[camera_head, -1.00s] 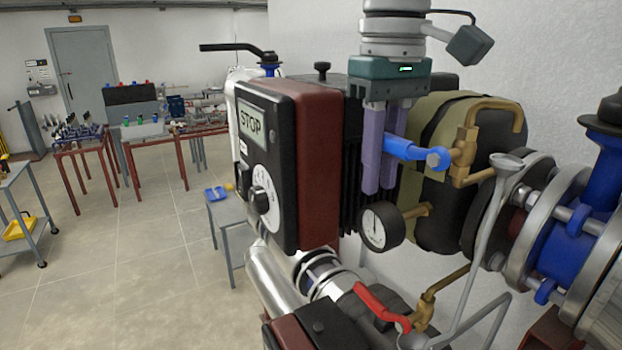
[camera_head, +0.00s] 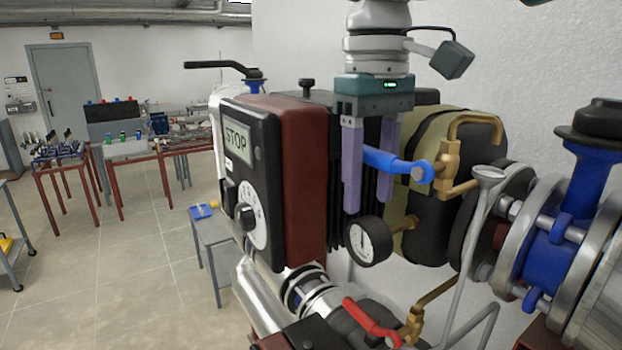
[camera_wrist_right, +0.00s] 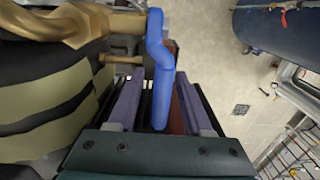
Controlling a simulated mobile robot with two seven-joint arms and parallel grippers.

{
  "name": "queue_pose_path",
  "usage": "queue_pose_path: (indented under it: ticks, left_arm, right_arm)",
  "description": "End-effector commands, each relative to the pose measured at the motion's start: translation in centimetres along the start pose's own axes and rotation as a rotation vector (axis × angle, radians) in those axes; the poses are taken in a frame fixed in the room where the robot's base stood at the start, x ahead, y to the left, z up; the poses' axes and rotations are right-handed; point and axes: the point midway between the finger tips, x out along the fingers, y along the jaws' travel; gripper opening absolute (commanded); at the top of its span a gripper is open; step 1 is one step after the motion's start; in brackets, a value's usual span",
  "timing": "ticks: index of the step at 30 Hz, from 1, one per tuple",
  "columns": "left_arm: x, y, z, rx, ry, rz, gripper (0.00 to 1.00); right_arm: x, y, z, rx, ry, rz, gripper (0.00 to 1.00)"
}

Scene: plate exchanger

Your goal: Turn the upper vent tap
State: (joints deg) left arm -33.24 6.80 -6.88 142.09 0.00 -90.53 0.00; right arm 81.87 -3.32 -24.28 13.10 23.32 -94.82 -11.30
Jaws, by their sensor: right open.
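The upper vent tap is a brass valve (camera_head: 449,168) with a blue lever (camera_head: 398,166) pointing left from it. My right gripper (camera_head: 369,206) hangs fingers-down at the lever's free end, its two purple fingers open. In the right wrist view the blue lever (camera_wrist_right: 162,90) runs between the two purple fingers, with visible gaps on both sides, so it is not clamped. My left gripper is not in view.
A black control box with a STOP display (camera_head: 236,137) stands close left of my gripper. A pressure gauge (camera_head: 367,242) sits just below the fingers. A grey funnel (camera_head: 489,174) and blue-centred flange (camera_head: 553,250) stand right. A red lever (camera_head: 371,318) is lower down.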

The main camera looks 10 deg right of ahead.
Motion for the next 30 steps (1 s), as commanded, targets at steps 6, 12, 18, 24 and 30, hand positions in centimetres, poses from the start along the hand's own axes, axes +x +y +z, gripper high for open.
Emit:
queue_pose_path:
  ticks: [6,12,18,24,30]
  left_arm:
    - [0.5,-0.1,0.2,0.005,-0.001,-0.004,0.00]
    - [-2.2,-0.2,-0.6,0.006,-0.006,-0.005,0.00]
    - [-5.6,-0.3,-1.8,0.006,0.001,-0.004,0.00]
    - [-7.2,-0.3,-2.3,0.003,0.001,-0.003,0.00]
    - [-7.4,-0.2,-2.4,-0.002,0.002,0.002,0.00]
  right_arm:
    - [-1.0,0.0,-0.1,-0.001,0.005,0.000,0.50]
    - [-5.9,-0.1,0.0,0.000,0.002,-0.001,0.50]
    - [-8.0,0.0,0.1,0.000,0.000,-0.001,0.50]
    - [-9.7,0.0,0.1,0.000,0.001,0.000,0.50]
    - [-10.0,0.0,0.1,0.000,0.000,0.001,0.50]
